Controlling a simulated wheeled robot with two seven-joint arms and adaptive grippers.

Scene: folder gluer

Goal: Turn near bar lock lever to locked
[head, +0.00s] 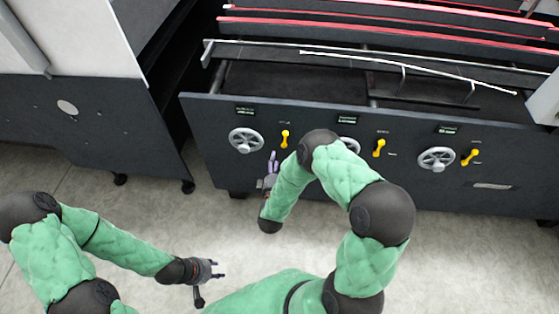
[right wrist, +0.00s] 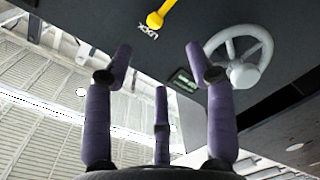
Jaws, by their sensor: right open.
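Three yellow lock levers sit on the dark front panel, each to the right of a handwheel. The left lever (head: 285,139) stands near upright, the middle one (head: 379,147) leans slightly, and the right one (head: 470,157) slants to the right. I cannot tell which is the near bar's. My right gripper (head: 272,158) is open and empty, just below and left of the left lever, not touching it. In the right wrist view a yellow lever (right wrist: 160,14) shows beyond the fingers, beside a LOCK label. My left gripper (head: 218,269) is low over the floor, empty, fingers apart.
A grey handwheel (head: 246,140) is left of the left lever; it also shows in the right wrist view (right wrist: 243,72). Another handwheel (head: 436,159) is at right. My right arm partly hides the middle one (head: 349,145). A dark cabinet (head: 90,125) stands at left. Floor in front is clear.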

